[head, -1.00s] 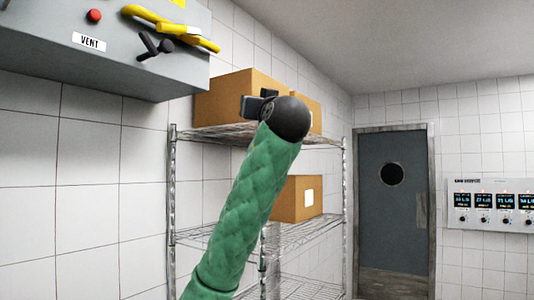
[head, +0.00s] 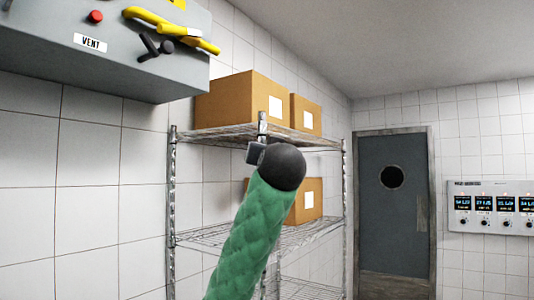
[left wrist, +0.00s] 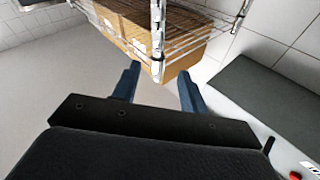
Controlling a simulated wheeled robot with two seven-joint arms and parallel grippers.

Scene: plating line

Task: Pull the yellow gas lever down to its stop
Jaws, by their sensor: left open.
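The yellow gas lever (head: 198,43) is at the top left of the head view, on the front of a grey wall box (head: 110,55). It slants down to the right beside a yellow pipe-like part, and I cannot tell exactly where one ends. My left gripper (head: 257,153) is to the right of the lever and below it, in front of the wire shelf and clear of the box. In the left wrist view its two fingers (left wrist: 158,86) are apart with nothing between them. The lever does not show there. My right gripper is not in view.
A black handle (head: 155,46), a red button (head: 95,16) and a VENT label are on the box near the lever. A wire shelf (head: 205,240) with cardboard boxes (head: 235,97) stands behind my arm. A door (head: 392,215) and a display panel (head: 490,207) are farther right.

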